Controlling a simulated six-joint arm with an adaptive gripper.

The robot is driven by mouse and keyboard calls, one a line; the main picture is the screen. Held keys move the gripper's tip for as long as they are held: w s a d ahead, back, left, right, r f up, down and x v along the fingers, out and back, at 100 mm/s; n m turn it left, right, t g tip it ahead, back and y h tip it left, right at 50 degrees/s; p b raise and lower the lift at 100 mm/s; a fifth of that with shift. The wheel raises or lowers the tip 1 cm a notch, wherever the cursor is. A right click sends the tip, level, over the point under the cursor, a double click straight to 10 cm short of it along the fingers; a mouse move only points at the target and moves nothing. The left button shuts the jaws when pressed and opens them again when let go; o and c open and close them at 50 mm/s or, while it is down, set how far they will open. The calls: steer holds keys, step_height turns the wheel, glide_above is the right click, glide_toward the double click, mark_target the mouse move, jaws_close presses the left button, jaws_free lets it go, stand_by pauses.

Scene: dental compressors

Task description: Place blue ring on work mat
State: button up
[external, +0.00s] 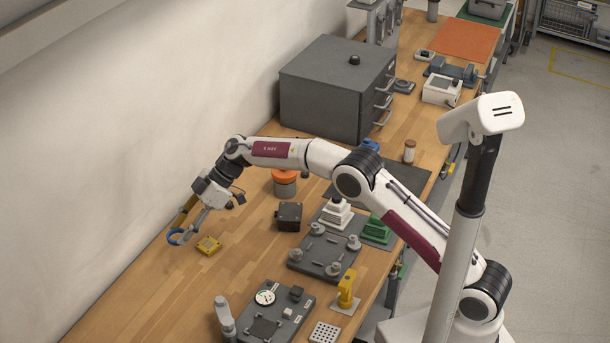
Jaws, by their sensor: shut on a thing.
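The blue ring (173,238) is at the far left of the bench, at the tips of my gripper (187,234). My gripper points down and is shut on the ring, low over or at the wooden top; I cannot tell if the ring touches it. A dark grey mat (408,178) lies mid-bench, partly hidden behind my arm. An orange mat (466,41) lies at the far end. I cannot tell which is the work mat.
A yellow square part (208,245) lies just right of the ring. A black box (288,216), an orange-topped pot (285,183) and a grey fixture plate (325,252) stand further right. A large grey cabinet (335,88) stands behind. Bare wood lies front left.

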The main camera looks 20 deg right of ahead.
steer(key=w+d+r+m+t, duration=0.1)
steer(key=w+d+m, duration=0.1)
steer(key=w+d, duration=0.5)
steer(key=w+d+r+m+t, duration=0.1)
steer(key=w+d, duration=0.6)
steer(key=d, duration=1)
steer(key=w+d+r+m+t, duration=0.2)
steer(key=w+d, duration=0.4)
steer(key=d, duration=0.6)
steer(key=shift+w+d+r+m+t+h, duration=0.1)
steer(key=shift+w+d+m+t+h, duration=0.15)
steer(key=shift+w+m+t, duration=0.4)
steer(key=s+d+f+m+t+h, duration=0.1)
steer(key=s+d+m, duration=0.15)
steer(key=d, duration=1.35)
steer(key=s+d+m+t+h, duration=0.1)
steer(key=s+d+m+t, duration=0.15)
steer(key=d, duration=1.35)
steer(key=shift+g, duration=0.5)
steer(key=s+f, duration=0.1)
steer(key=s+d+f, duration=0.2)
steer(key=shift+s, duration=0.35)
